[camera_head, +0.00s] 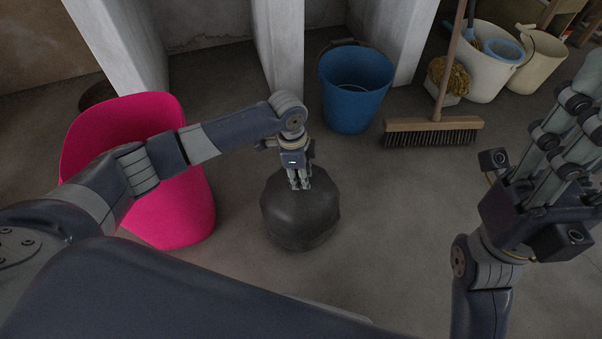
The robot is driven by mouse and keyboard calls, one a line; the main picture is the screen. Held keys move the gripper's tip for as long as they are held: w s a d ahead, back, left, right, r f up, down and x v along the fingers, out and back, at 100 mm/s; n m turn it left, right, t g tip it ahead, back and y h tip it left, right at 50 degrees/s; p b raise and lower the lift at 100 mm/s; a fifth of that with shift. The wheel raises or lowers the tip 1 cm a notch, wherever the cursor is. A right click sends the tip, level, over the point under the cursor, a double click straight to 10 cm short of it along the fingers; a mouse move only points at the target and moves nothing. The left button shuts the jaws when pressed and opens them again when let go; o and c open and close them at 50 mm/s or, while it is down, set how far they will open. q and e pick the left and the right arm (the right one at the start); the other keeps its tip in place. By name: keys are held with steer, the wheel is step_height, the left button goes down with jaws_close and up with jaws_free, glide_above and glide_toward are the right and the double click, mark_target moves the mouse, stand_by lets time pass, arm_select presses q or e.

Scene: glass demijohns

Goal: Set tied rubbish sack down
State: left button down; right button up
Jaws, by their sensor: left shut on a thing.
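A dark grey, rounded rubbish sack (300,222) is at the middle of the view, over the concrete floor. My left gripper (300,184) points down from above and is shut on the top of the sack, hiding its tied neck. I cannot tell for sure whether the sack's underside touches the floor. My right gripper (590,130) is raised at the right edge, well apart from the sack. Its fingers point up and are partly cut off by the frame, so I cannot tell whether it is open or shut.
A pink tub (185,215) stands left of the sack, behind my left arm. A blue bucket (352,100) stands beyond it near white pillars (280,45). A broom (432,125), a mop (450,78) and pale buckets (538,65) are at the back right. Floor right of the sack is clear.

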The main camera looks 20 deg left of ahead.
arm_select(q)
steer(key=shift+w+r, duration=0.1)
steer(key=c, duration=1.1)
jaws_free()
steer(key=shift+o, duration=0.2)
steer(key=r, duration=0.4)
steer(key=a+r, duration=0.1)
steer(key=r, duration=0.7)
steer(key=shift+s+a, duration=0.2)
